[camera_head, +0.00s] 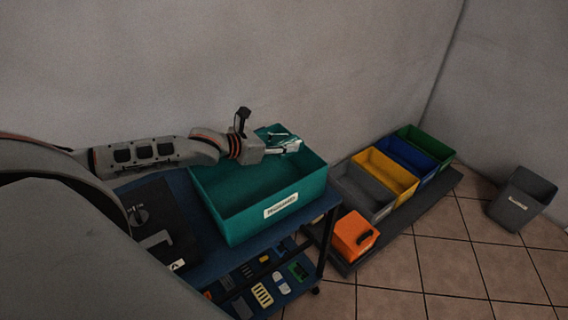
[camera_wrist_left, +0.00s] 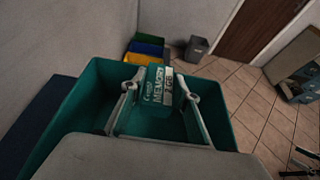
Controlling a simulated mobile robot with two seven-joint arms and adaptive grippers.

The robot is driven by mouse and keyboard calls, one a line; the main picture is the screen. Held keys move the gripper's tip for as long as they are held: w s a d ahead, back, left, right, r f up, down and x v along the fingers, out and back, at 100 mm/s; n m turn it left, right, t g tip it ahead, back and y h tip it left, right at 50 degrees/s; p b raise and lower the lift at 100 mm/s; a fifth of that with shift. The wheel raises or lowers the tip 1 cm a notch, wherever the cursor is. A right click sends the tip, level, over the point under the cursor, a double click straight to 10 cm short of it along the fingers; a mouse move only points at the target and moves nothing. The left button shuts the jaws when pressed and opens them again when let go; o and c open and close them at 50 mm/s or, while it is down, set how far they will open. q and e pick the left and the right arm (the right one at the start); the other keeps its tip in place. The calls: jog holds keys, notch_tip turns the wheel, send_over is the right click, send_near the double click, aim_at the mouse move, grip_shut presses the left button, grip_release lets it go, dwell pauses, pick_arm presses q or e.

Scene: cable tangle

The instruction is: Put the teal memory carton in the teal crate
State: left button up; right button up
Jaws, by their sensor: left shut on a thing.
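The teal memory carton (camera_wrist_left: 157,92), lettered MEMORY in white, is between the fingers of my left gripper (camera_wrist_left: 160,98) in the left wrist view. My left gripper (camera_head: 291,146) is shut on it, over the far part of the teal crate in the head view. The teal crate (camera_head: 232,225) has a white label on its front and stands on a blue cart top. The crate's wall (camera_wrist_left: 83,100) also surrounds the carton in the left wrist view. How far the carton is above the crate floor is hard to tell. My right gripper is not in view.
Grey, yellow (camera_head: 386,174), blue and green (camera_head: 424,143) bins stand in a row on a low dark platform at the right. An orange box (camera_head: 354,236) is in front of them. A grey waste bin (camera_head: 522,198) stands on the tiled floor. The cart's lower shelf holds several small parts.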

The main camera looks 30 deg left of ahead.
pick_arm(q)
notch_tip(320, 180, down, 3)
jog(key=shift+r, duration=0.15)
jog(key=shift+f, duration=2.45)
